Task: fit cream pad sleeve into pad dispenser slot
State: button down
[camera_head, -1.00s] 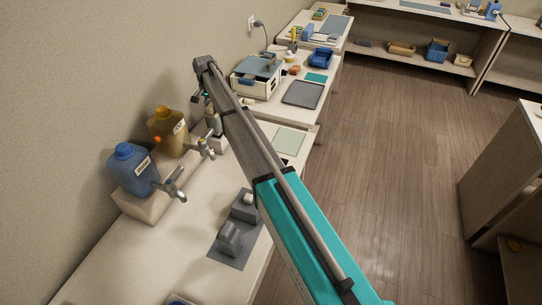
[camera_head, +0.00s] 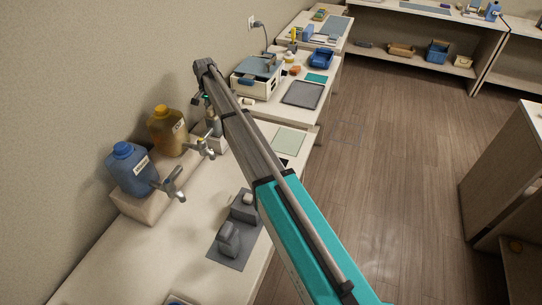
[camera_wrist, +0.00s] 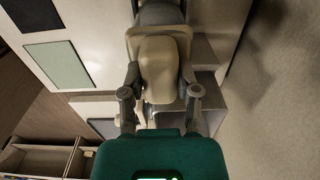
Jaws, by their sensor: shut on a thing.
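In the wrist view my gripper (camera_wrist: 160,98) is shut on a cream, rounded piece that looks like the cream pad sleeve (camera_wrist: 158,68). It sits between the two dark fingers, its lower end near the palm. A grey rounded body (camera_wrist: 160,12) with a paler rim lies just beyond the sleeve; it may be the pad dispenser. The sleeve overlaps it in this view, so I cannot tell whether they touch, and no slot is visible. In the head view my arm hides most of the gripper and the sleeve cannot be made out.
Blue (camera_head: 132,169) and amber (camera_head: 167,131) jugs with taps stand on a raised block by the wall. A grey holder (camera_head: 229,239) stands at the front. A pale green mat (camera_wrist: 58,65) lies left in the wrist view. A white box (camera_head: 257,76) stands farther back.

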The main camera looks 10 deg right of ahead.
jog(key=shift+f+b, duration=3.4)
jog(key=shift+f, duration=0.1)
dwell(1.4)
jog(key=shift+c, duration=1.3)
grip_release()
jog(key=shift+r, duration=0.2)
jog(key=shift+r+p, duration=2.45)
jog(key=shift+p, duration=0.2)
